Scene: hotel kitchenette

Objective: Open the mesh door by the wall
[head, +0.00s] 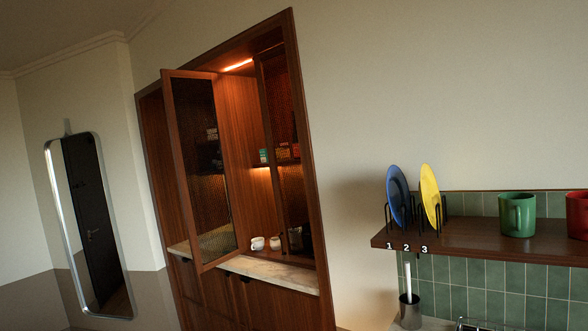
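A tall wooden cabinet (307,150) stands against the wall in the middle left of the head view. A mesh door (203,160) with a wooden frame stands swung out at its front, with a gap to its right showing the lit inside. A second dark mesh panel (276,130) is at the cabinet's right side, by the pale wall (350,110). I cannot tell exactly how far this panel is turned. No handle shows clearly on either one. My gripper is not in view.
A marble counter (285,275) holds white cups (257,243). A mirror (90,225) hangs at left. At right, a wooden shelf (470,240) carries a blue plate (398,195), a yellow plate (430,195), a green mug (517,214) and a red mug (578,214).

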